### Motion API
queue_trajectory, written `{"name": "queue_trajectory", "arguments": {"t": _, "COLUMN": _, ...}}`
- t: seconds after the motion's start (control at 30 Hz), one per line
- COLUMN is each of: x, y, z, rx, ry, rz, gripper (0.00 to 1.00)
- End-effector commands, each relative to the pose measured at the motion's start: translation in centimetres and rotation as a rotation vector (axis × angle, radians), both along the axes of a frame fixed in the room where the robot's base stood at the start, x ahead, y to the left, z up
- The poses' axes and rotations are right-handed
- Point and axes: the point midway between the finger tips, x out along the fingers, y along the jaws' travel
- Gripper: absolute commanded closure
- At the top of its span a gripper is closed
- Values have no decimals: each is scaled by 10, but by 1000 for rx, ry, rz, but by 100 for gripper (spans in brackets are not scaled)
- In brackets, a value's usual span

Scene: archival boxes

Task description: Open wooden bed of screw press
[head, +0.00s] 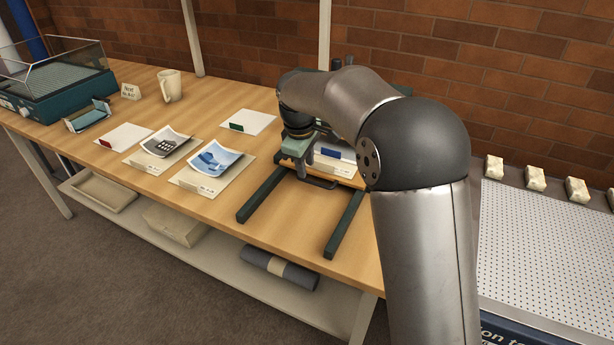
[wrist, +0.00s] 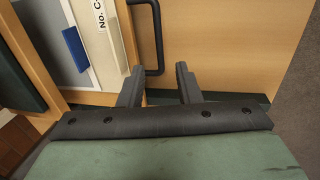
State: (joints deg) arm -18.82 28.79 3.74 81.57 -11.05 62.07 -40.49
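The screw press stands at the right end of the table, mostly hidden behind my arm. Its two dark green rails (head: 262,193) stick out toward the table's front. The wooden bed (head: 347,181) lies between them under the press, with a dark bar handle (head: 320,183) on its front edge. In the wrist view, the handle (wrist: 159,35) runs up from just ahead of my gripper (wrist: 159,69). My gripper is open, its two fingers apart, and the handle's near end appears between the fingertips. Whether they touch it is unclear. A white sheet with a blue tab (wrist: 75,48) lies on the bed.
Left of the press lie cards with pictures (head: 213,161), plain cards with tabs (head: 123,137), a mug (head: 170,87) and a teal glass-sided tray (head: 52,86). Bare tabletop lies between the rails. A perforated board with pale blocks (head: 545,250) is at the right.

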Motion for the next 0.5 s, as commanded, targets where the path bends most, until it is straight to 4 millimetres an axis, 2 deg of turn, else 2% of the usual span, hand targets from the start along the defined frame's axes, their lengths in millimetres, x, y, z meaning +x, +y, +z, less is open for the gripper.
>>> {"name": "queue_trajectory", "arguments": {"t": 0.03, "x": 1, "y": -1, "z": -12, "rx": -2, "ry": 4, "rz": -1, "gripper": 69}}
{"name": "queue_trajectory", "arguments": {"t": 0.2, "x": 6, "y": -3, "z": -34, "rx": -1, "ry": 1, "rz": 0, "gripper": 69}}
{"name": "queue_trajectory", "arguments": {"t": 0.5, "x": 8, "y": -4, "z": -44, "rx": 0, "ry": 0, "rz": -1, "gripper": 69}}
